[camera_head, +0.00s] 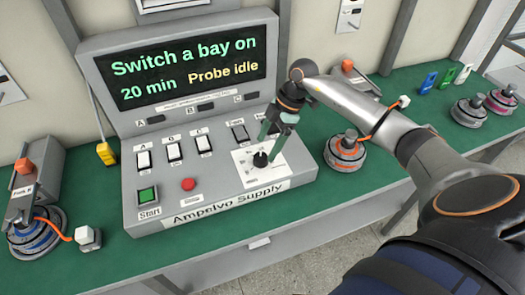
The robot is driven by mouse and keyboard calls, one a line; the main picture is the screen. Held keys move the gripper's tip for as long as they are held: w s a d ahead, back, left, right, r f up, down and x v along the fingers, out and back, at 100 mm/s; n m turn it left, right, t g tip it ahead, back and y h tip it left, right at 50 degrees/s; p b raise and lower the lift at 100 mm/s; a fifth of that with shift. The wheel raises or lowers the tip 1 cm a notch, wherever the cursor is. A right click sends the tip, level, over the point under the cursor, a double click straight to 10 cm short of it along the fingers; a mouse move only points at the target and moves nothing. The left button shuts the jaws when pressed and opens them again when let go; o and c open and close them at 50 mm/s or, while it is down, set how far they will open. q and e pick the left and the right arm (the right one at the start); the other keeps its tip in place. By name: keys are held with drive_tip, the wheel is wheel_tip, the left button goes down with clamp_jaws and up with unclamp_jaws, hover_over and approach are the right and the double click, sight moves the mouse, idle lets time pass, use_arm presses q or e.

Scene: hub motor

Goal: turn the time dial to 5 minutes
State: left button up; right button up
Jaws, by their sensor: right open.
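The time dial is a black knob (260,159) on a white scale plate (246,170) at the right of the grey control panel (200,195). My right gripper (269,147) points down at the knob, with its green-grey fingers apart on either side of or just above it. I cannot tell whether a finger touches the knob. The knob's pointer setting is too small to read. The panel's screen (185,72) reads "Switch a bay on", "20 min" and "Probe idle". My left gripper is not in view.
Rocker switches A (144,160), B (174,151) and C (203,143), a green Start button (147,195) and a red button (188,184) share the panel. Hub motors stand at the left (35,235), right of the panel (345,152) and far right (469,111). Green table (100,262) is bare in front.

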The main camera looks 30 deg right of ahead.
sight(261, 156)
drive_tip(key=shift+x, duration=2.1)
drive_tip(key=shift+c, duration=0.3)
clamp_jaws()
